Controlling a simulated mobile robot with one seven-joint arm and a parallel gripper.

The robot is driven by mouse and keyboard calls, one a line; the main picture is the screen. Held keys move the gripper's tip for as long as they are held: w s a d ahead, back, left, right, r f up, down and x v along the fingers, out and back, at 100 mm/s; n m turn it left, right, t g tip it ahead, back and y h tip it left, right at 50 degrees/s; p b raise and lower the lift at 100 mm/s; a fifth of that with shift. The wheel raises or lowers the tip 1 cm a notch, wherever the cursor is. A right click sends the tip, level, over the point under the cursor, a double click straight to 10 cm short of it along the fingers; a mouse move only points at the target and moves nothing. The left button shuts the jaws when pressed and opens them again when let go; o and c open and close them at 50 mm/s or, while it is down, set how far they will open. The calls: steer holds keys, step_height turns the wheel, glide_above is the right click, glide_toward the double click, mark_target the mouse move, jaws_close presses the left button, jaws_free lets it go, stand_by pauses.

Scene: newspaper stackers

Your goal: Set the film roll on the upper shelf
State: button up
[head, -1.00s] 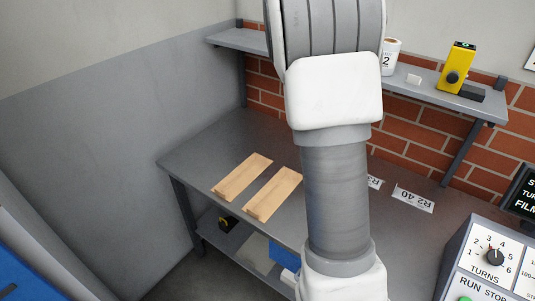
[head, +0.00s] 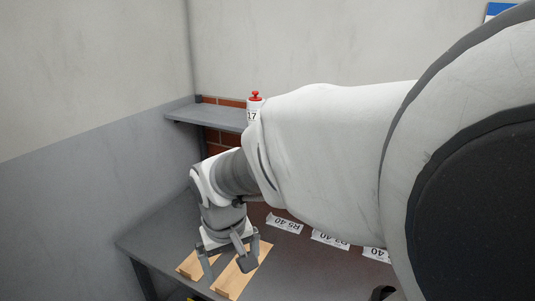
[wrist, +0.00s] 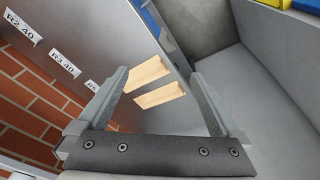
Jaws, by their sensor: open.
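The upper shelf (head: 205,117) is a grey board on the brick wall at the back. Its left end is bare, and my arm hides its right part. My gripper (head: 226,264) is open, pointing down in front of two wooden boards on the bench. The wrist view shows both fingers spread, with nothing between them (wrist: 160,82). I cannot make out a film roll in the current views.
A white container with a red top, marked 17 (head: 254,108), stands on the shelf beside my arm. Wooden boards (head: 238,274) lie on the grey bench (head: 150,240). Paper labels (head: 285,223) lie along the bench's back. A plain wall closes the left side.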

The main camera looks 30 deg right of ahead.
steer(key=s+a+r+n+t+y, duration=0.1)
steer(key=s+a+r+t, duration=0.2)
steer(key=s+r, duration=0.5)
steer(key=shift+s+a+n+t, duration=0.25)
steer(key=shift+a+n+t, duration=0.05)
steer(key=shift+a, duration=0.25)
